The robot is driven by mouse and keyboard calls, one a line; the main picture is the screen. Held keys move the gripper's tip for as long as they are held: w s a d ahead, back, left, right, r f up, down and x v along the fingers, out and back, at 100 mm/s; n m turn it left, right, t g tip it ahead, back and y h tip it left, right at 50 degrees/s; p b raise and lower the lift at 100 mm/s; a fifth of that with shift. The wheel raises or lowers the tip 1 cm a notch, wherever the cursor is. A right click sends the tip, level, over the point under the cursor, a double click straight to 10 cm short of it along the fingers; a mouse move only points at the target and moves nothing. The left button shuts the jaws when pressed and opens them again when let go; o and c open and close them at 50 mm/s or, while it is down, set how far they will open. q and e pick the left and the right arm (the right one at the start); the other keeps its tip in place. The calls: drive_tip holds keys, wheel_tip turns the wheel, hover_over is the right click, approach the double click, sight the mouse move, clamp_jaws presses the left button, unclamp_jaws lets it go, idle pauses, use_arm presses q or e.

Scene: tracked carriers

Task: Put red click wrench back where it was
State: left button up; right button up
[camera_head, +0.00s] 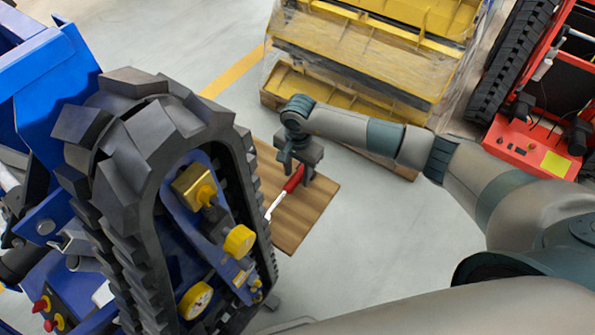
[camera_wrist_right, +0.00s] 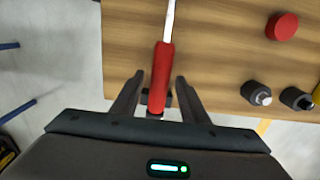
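The click wrench, with a red handle (camera_head: 294,179) and a silver shaft, is over or on a wooden board-like top (camera_head: 305,214) in the head view. Its shaft points toward the black track. In the right wrist view the red handle (camera_wrist_right: 161,78) lies between the fingers of my right gripper (camera_wrist_right: 157,88), with a visible gap on each side. The gripper (camera_head: 299,167) is open around the handle's end. Whether the wrench rests on the wood is not clear. My left gripper is not in view.
A blue machine with a large black track (camera_head: 125,150) stands close at the left. A wrapped yellow load (camera_head: 350,60) is behind. A red tracked machine (camera_head: 535,145) is at right. A red round object (camera_wrist_right: 282,26) and dark sockets (camera_wrist_right: 256,93) lie on the wood.

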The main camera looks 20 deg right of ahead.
drive_tip(key=shift+r, duration=0.15)
drive_tip(key=shift+r+b, duration=0.55)
drive_tip(key=shift+r, duration=0.1)
wheel_tip(320, 180, up, 10)
drive_tip(key=b, duration=0.4)
drive_tip(key=shift+d+r+b, duration=0.15)
drive_tip(key=shift+r+b, duration=0.05)
drive_tip(key=shift+b, duration=0.1)
